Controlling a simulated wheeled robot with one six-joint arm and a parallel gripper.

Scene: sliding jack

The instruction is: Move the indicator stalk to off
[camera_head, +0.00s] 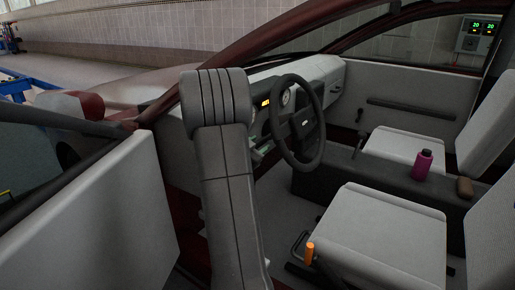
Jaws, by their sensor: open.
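The black steering wheel (318,127) stands in front of the dashboard (307,72), right of the picture's middle. The indicator stalk cannot be made out clearly. A small pale part (262,150) shows low at the left of the wheel, but I cannot tell whether it belongs to the stalk. My grey arm (228,190) rises in the foreground and covers the area left of the wheel. My gripper cannot be seen in this view, so its place relative to the stalk cannot be told.
The near seat (385,225) has an orange-tipped lever (309,252) at its side. A pink bottle (423,165) and a brown object (465,187) are on the dark centre console (385,180). The open door (95,225) is at left. Dark red car pillars and roof frame the cabin.

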